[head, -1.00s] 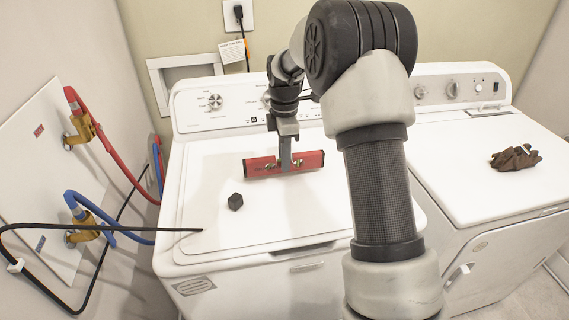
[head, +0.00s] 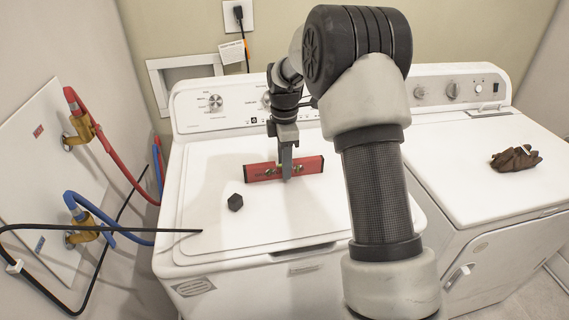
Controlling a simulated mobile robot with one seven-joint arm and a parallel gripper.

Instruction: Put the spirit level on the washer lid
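The spirit level (head: 312,165) is a red bar with small vials along its middle. It is at the rear middle of the white washer lid (head: 225,175), lying roughly left to right. Its lower edge looks down at the lid surface, though contact is hard to confirm. My gripper (head: 287,172) points down at the level's middle, with one finger in front of its near face. The other finger is hidden, so I cannot see whether the fingers press on the level.
A small black block (head: 235,202) sits on the lid, left of the level. A thin black hose (head: 120,229) reaches over the lid's left edge.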

